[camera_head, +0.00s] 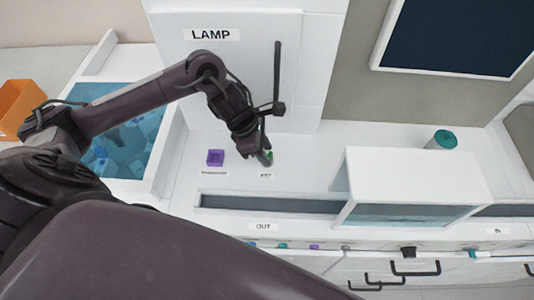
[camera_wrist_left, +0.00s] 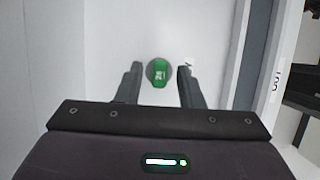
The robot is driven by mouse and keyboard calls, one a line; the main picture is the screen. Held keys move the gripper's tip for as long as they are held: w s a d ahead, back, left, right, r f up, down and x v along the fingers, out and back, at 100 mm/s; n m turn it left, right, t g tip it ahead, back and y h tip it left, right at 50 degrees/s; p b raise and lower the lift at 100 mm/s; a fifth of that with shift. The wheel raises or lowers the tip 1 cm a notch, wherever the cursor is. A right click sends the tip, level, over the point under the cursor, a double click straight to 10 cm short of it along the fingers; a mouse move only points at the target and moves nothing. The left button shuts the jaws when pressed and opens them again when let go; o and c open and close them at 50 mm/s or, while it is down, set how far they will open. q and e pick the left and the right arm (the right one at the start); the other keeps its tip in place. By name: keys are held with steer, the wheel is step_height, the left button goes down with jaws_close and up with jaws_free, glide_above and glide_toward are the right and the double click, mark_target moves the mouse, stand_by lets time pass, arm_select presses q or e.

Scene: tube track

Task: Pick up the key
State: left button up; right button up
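A small green piece, which looks like the key (camera_wrist_left: 159,72), stands on the white surface with pale marks on its face and a dark round rim behind it. In the head view the green piece (camera_head: 269,155) shows only partly behind my left gripper (camera_head: 265,158), above a small label. In the left wrist view the two fingers of my left gripper (camera_wrist_left: 158,70) are apart, one on each side of the key, with a gap on both sides. My right gripper is not in view.
A purple block (camera_head: 215,157) stands just left of the key. A white box-shaped cover (camera_head: 415,180) stands to the right, with a teal cylinder (camera_head: 443,139) behind it. A slot (camera_head: 270,204) above the OUT label runs in front. The LAMP panel (camera_head: 245,70) rises behind.

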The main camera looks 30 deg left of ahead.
arm_select(q)
jaws_close()
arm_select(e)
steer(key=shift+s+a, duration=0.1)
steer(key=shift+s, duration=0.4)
arm_select(q)
steer(key=shift+r, duration=0.15)
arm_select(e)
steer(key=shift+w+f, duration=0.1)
